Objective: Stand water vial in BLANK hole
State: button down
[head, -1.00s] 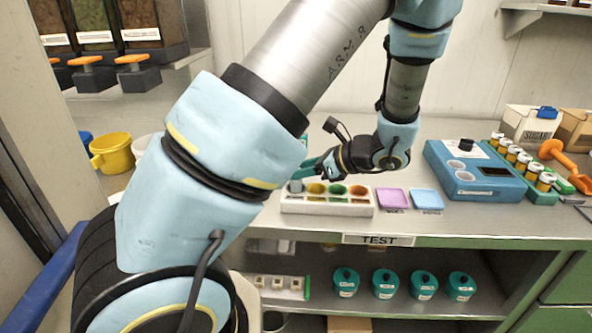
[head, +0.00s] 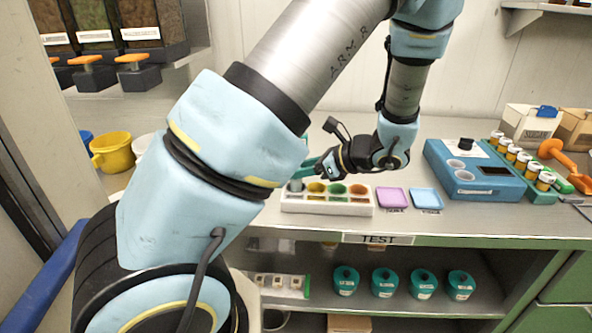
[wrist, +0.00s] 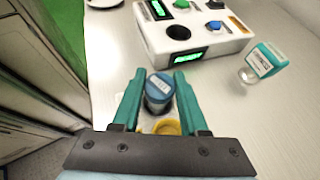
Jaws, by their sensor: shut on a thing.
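The water vial (wrist: 158,92) has a blue-grey cap with a pale label and stands between the two teal fingers of my gripper (wrist: 160,78) in the wrist view. My gripper (head: 304,172) is shut on it. In the head view, the vial (head: 295,185) shows as a grey upright shape at the left end of the white rack (head: 325,209), over or in the leftmost hole. The rack's other holes are coloured yellow, green and orange-red. The yellow ring (wrist: 166,127) shows just below the vial in the wrist view. The vial's lower end is hidden, so I cannot tell how deep it sits.
Purple (head: 392,197) and blue (head: 426,198) trays lie right of the rack, then a blue device (head: 475,172). The wrist view shows a white device (wrist: 195,35) with a dark hole and green displays, and a teal-capped clear container (wrist: 262,62) lying beside it.

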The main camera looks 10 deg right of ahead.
jog(key=shift+f+b, duration=0.35)
jog(key=shift+f, duration=0.2)
jog(key=c, duration=0.7)
grip_release()
jog(key=shift+r, duration=0.1)
jog(key=shift+p+v, duration=0.8)
jog(key=shift+v, duration=0.15)
jog(key=shift+p+v, duration=2.65)
jog(key=shift+v, duration=1.85)
